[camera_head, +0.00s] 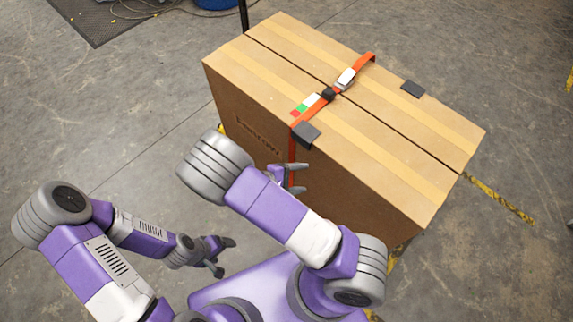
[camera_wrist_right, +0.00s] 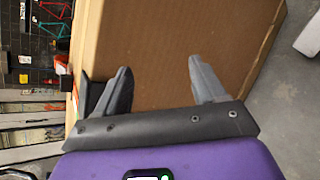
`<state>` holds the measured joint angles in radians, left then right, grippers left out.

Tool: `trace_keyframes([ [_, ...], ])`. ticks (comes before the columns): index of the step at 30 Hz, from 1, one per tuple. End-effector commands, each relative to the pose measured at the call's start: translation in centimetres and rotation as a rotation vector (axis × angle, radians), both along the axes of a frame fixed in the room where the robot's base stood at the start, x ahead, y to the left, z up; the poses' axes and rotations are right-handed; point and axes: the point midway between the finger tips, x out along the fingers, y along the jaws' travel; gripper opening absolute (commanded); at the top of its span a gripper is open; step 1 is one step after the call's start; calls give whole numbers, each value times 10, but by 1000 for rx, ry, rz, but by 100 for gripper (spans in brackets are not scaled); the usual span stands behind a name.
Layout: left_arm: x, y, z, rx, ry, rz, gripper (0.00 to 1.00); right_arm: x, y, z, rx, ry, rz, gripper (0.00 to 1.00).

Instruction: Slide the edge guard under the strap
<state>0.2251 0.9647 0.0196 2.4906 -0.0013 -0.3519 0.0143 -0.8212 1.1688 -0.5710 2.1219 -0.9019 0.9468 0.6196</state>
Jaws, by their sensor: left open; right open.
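A large cardboard box (camera_head: 262,92) has an orange strap (camera_head: 360,66) across its top and down its near side. A dark grey edge guard (camera_head: 306,135) sits at the near top edge, close beside the strap on its right; I cannot tell whether any of it is under the strap. A second dark grey piece (camera_head: 413,89) lies near the far edge, apart from the strap. My right gripper (camera_head: 301,178) is open in front of the near side, below the first guard. Its spread fingers (camera_wrist_right: 158,85) face bare cardboard in the wrist view. My left gripper (camera_head: 226,257) is open and empty, away from the box.
A metal buckle (camera_head: 346,77) and a black clip (camera_head: 328,94) sit on the strap, with a red, white and green label (camera_head: 305,104) beside it. Concrete floor (camera_head: 110,110) is open left of the box. A dark mat (camera_head: 105,18) lies at the back left.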

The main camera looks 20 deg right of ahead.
Motion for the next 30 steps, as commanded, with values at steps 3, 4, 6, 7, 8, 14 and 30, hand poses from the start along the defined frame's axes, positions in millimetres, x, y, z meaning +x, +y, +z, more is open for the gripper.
trace_keyframes([
  [3,0,0,-16,0,0,0,77,34,10,30,-173,-119,107,70],
  [4,0,0,-17,0,0,0,77,39,12,37,-203,-141,125,70],
  [6,0,0,-20,0,0,0,77,48,16,50,-251,-181,152,70],
  [7,0,0,-20,0,0,-1,77,50,16,53,-267,-191,159,70],
  [8,0,0,-21,0,0,-1,77,52,16,56,-276,-199,165,70],
  [14,0,0,-26,0,-1,-1,77,57,-5,54,-287,-205,166,70],
  [30,0,0,-39,0,0,0,77,68,-54,44,-283,-203,168,70],
])
